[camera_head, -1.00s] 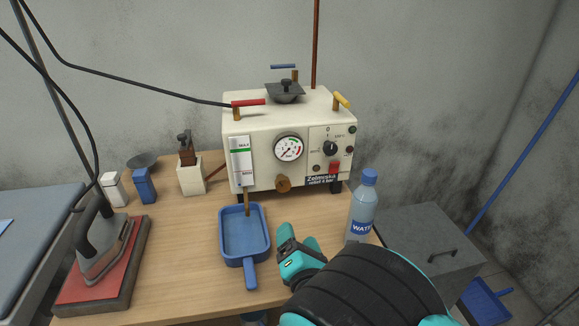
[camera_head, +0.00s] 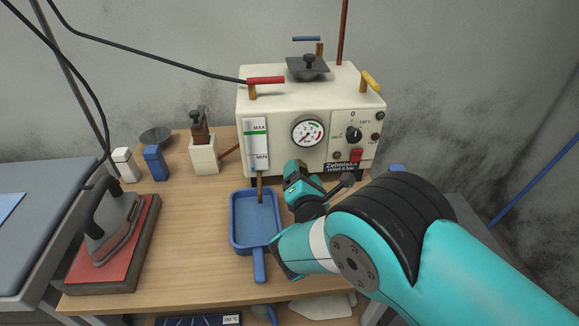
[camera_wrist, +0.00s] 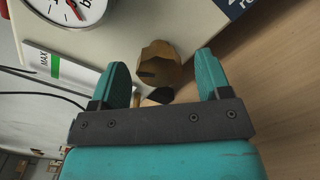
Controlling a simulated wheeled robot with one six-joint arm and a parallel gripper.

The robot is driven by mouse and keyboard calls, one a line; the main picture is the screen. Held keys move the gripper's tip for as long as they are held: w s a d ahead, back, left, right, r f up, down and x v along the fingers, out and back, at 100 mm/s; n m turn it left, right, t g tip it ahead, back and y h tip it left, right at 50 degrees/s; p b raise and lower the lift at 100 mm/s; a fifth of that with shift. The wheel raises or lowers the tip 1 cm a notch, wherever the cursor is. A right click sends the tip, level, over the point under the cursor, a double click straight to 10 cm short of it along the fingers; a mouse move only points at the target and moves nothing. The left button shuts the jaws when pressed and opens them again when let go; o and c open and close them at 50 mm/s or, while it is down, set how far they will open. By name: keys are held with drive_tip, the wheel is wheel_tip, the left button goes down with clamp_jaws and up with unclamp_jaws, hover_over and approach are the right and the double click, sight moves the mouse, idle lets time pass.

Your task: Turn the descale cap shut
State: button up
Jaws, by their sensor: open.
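The descale cap (camera_wrist: 160,62) is a brass, faceted knob low on the front of the cream boiler (camera_head: 270,104). In the head view my gripper hides it. My gripper (camera_head: 298,180) is at the lower front of the boiler. In the wrist view my gripper (camera_wrist: 161,66) is open, with one teal finger on each side of the cap. The cap appears between and just beyond the fingertips; I see no finger touching it. How far the cap is screwed in cannot be told.
A blue tray (camera_head: 235,236) stands under a brass spout left of my gripper. The gauge (camera_head: 308,132), dial and red switch (camera_head: 356,155) are above. A blue bottle cap (camera_head: 397,168) shows behind my arm. An iron (camera_head: 103,245) rests at left.

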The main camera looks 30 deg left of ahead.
drive_tip(key=shift+x, duration=0.75)
drive_tip(key=shift+s+a, duration=0.1)
drive_tip(key=c, duration=0.9)
drive_tip(key=shift+c, duration=0.2)
drive_tip(key=shift+b, duration=0.35)
drive_tip(key=m+b, duration=0.2)
drive_tip(key=shift+f+m, duration=0.15)
drive_tip(key=shift+m, duration=0.25)
drive_tip(key=shift+m+b, duration=1.7)
